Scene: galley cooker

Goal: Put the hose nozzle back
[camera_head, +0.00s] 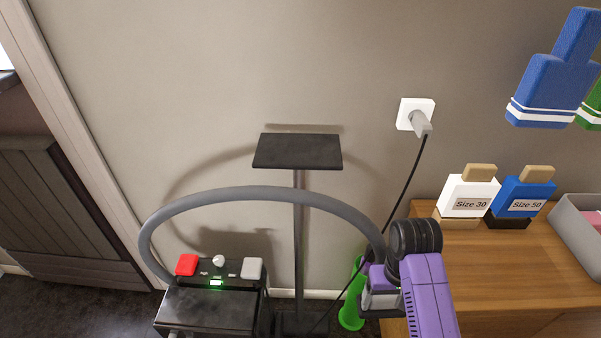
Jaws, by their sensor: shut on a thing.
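A grey ribbed hose (265,196) arches from the left side of a black machine (210,310) over to my gripper (364,292). The green flared piece by the gripper, which appears to be the hose nozzle (351,311), hangs roughly upright with its wide end down. My gripper is shut on the nozzle, to the right of the machine. My purple arm and black wrist joint hide the hose end and part of the grip. The fingertips are hard to make out.
A black-topped stand (298,152) rises between machine and gripper. A black cable (394,205) runs down from a wall socket (404,113), passing close to my gripper.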

